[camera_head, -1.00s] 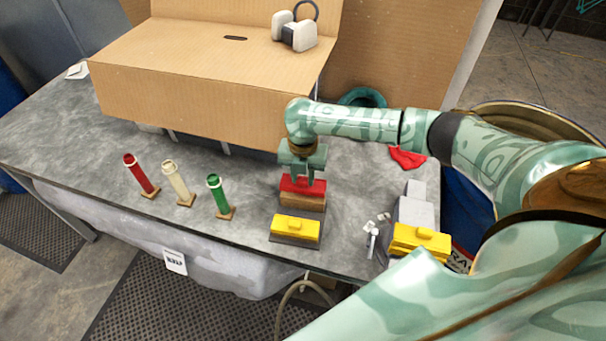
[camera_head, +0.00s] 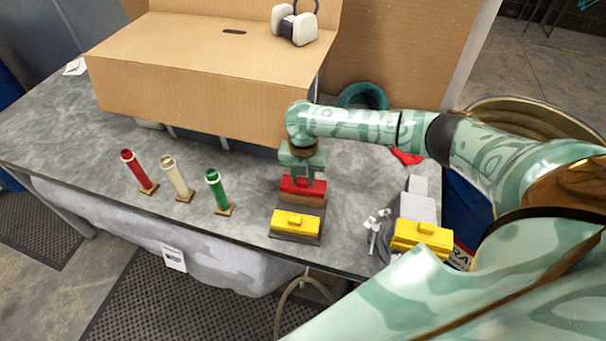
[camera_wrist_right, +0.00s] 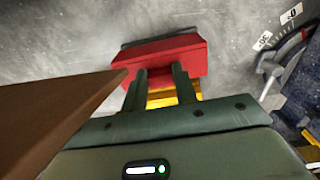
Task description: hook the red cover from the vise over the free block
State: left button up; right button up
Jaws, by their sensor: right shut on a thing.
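My right gripper (camera_head: 303,168) points down and is shut on the red cover (camera_head: 302,186). The cover is at the wooden block (camera_head: 303,200), whose brown side shows below it. I cannot tell whether the cover rests fully on that block. In the right wrist view the red cover (camera_wrist_right: 168,58) lies across my right fingertips (camera_wrist_right: 160,78). A neighbouring block with a yellow cover (camera_head: 296,221) stands just in front. The grey vise (camera_head: 417,207) is at the right, with another yellow cover (camera_head: 421,237) at its front. My left gripper is not in view.
Red, cream and green tubes (camera_head: 139,171) stand on small bases to the left. A cardboard booth (camera_head: 190,95) rises behind my right gripper. A red cloth (camera_head: 407,156) lies at the back right. The grey table (camera_head: 90,135) is clear at the left.

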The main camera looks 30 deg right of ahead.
aim_at(303, 179)
jog(key=shift+f+b, duration=0.6)
jog(key=shift+f, duration=0.6)
jog(key=o, duration=1.1)
jog(key=shift+c, duration=0.2)
notch_tip(303, 179, up, 16)
jog(key=p, duration=0.4)
jog(key=shift+r, duration=0.15)
